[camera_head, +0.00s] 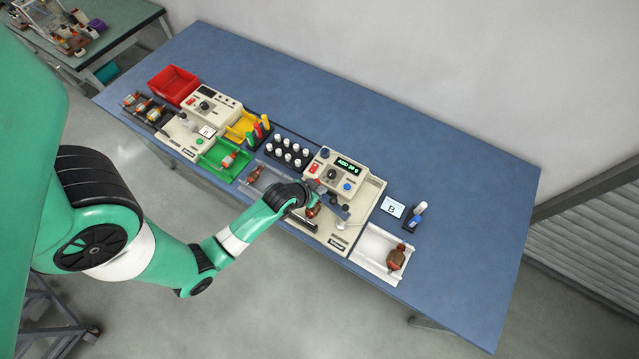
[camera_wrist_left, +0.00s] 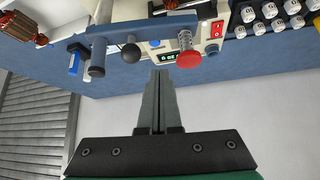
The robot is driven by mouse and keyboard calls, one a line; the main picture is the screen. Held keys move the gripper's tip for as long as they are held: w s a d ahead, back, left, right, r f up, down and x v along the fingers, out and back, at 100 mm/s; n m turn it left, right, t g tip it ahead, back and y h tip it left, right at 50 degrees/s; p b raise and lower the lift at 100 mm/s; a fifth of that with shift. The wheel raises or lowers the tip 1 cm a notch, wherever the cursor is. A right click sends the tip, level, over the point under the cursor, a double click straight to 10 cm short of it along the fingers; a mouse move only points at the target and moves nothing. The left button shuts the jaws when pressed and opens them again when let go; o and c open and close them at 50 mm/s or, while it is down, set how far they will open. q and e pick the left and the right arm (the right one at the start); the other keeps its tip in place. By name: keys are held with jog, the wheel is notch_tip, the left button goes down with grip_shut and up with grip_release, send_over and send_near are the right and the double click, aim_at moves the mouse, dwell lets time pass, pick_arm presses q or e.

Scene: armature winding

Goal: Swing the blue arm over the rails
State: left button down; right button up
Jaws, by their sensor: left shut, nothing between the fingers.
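The blue arm (camera_wrist_left: 140,28) runs across the top of the left wrist view, with a grey cylindrical handle (camera_wrist_left: 97,58) at its left end. In the head view, the blue arm (camera_head: 335,208) shows on the beige machine (camera_head: 350,186), partly hidden by my wrist. A copper armature (camera_head: 313,211) sits low in the machine beside the blue arm. The rails are not clearly visible. My right gripper is not in view.
A red knob with a spring (camera_wrist_left: 187,57) and a black ball knob (camera_wrist_left: 131,52) stand near the fingers. A white tray with an armature (camera_head: 397,258) lies right of the machine; white-capped pots (camera_head: 288,151) stand left. The right part of the blue table (camera_head: 470,220) is clear.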

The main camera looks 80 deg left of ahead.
pick_arm(q)
jog(key=shift+s+d+r, duration=0.25)
jog(key=shift+r, duration=0.1)
